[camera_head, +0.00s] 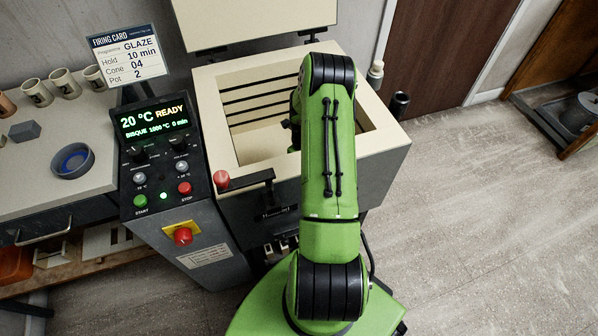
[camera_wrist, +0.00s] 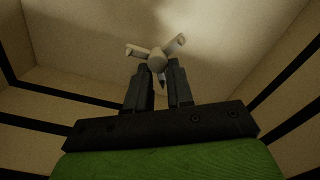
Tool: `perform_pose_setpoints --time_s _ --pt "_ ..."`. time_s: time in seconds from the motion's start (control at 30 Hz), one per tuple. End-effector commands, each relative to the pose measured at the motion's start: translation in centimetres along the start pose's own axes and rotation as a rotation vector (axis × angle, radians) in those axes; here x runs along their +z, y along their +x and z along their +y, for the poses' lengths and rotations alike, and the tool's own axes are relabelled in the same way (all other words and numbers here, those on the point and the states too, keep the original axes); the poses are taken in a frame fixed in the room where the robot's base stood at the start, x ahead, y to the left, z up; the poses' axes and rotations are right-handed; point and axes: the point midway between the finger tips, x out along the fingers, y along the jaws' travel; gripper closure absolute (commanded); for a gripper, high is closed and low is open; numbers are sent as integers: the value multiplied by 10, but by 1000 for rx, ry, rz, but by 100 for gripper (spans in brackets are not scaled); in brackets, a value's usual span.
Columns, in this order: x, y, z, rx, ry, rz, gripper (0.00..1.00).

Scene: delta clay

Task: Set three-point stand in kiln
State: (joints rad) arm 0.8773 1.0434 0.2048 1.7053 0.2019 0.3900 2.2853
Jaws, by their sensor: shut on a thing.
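The kiln (camera_head: 207,95) stands open, with its lid (camera_head: 255,20) raised at the back. My green arm reaches down into the chamber and hides much of its right half in the head view. In the wrist view my gripper (camera_wrist: 163,82) is shut on the three-point stand (camera_wrist: 157,60), a small pale piece with arms spreading outward. The stand is inside the chamber, near the pale kiln floor (camera_wrist: 100,50). I cannot tell whether it touches the floor. The stand is hidden in the head view.
The control panel (camera_head: 157,150) left of the kiln reads 20 °C READY, BISQUE. A firing card (camera_head: 127,55) above it reads GLAZE. The bench holds several cups (camera_head: 65,82), a grey block (camera_head: 25,131) and a blue-centred bowl (camera_head: 72,161).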

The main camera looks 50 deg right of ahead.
Motion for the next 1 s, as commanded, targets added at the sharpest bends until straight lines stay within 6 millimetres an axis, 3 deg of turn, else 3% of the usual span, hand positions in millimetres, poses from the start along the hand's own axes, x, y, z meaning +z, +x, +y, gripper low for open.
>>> perform_pose_setpoints --time_s 0.3,0.63,0.67,0.8,1.0 --pt "1 52 1 0 -1 -1 100" --pt "1 54 0 -1 0 -1 100" --pt "1 54 0 -1 0 -2 75" --pt "1 53 0 -1 0 -1 54" --pt "1 53 0 -1 0 -1 53"
